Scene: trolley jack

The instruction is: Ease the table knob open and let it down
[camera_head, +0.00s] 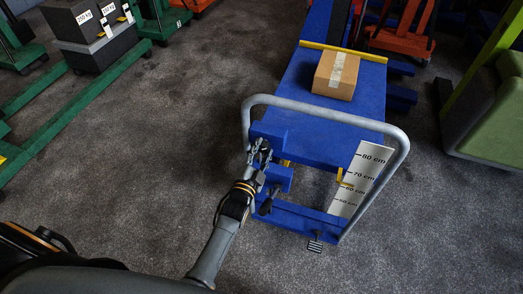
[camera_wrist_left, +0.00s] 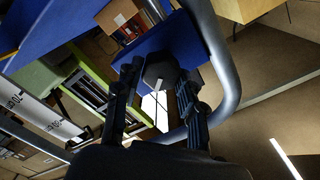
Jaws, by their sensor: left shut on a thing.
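The blue lift table (camera_head: 310,118) has a grey tubular handle frame (camera_head: 330,112) at its near end. My left gripper (camera_head: 262,152) is at the left side of this frame, by a blue block. In the left wrist view, the dark round knob (camera_wrist_left: 161,71) with a pale mark lies between the fingers of my left gripper (camera_wrist_left: 158,95), which is shut on it. The knob is hidden by the gripper in the head view.
A cardboard box (camera_head: 336,75) sits on the tabletop. A black pedal (camera_head: 315,243) is low at the near end. A green frame trolley (camera_head: 80,95) with grey weights stands left, a green seat (camera_head: 490,110) right. The floor in front is clear.

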